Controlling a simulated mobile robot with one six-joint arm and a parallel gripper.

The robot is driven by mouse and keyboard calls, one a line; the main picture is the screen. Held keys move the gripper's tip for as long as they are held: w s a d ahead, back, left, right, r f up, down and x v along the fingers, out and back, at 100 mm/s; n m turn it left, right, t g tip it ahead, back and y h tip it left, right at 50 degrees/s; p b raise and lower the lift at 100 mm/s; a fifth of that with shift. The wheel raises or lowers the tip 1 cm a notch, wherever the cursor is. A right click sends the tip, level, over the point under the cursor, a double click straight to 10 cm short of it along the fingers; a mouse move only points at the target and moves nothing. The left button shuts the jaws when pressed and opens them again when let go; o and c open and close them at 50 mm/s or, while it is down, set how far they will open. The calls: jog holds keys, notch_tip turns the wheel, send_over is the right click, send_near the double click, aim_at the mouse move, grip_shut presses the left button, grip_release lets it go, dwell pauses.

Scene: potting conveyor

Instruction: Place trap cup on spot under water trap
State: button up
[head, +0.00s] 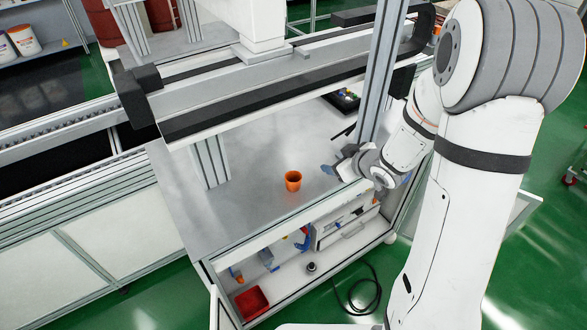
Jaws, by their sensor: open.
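A small orange cup (293,181) stands upright on the grey metal tabletop (250,205), near its front edge. I take it to be the trap cup. My gripper (331,170) is just right of the cup, low over the table, with bluish fingertips pointing left toward it. It is open and apart from the cup, with nothing seen between its fingers. I cannot make out the water trap or the spot under it in this view.
A conveyor beam (270,100) crosses above the table, and an upright metal post (380,75) stands behind my gripper. A black tray of small parts (345,98) lies farther back. A shelf below holds a red bin (252,303). The tabletop left of the cup is clear.

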aim_at(287, 177)
jog(key=s+a+f+y, duration=0.1)
jog(key=a+f+y, duration=0.1)
jog(key=a+f+n+g+y, duration=0.1)
jog(key=a+f+y, duration=0.1)
jog(key=s+a+f+n+y, duration=0.1)
jog(key=a+f, duration=0.1)
jog(key=shift+s+a+g+y, duration=0.15)
jog(key=shift+s+g+y, duration=0.15)
jog(key=shift+g+y, duration=0.1)
jog(key=x, duration=0.2)
jog(key=p+x, duration=0.1)
jog(key=x, duration=0.2)
jog(key=p+x, duration=0.1)
jog(key=x, duration=0.1)
jog(key=shift+s+a, duration=0.15)
jog(key=shift+a, duration=0.35)
jog(key=shift+c, duration=0.3)
jog(key=c, duration=1.1)
jog(key=shift+o, duration=0.2)
jog(key=shift+r, duration=0.1)
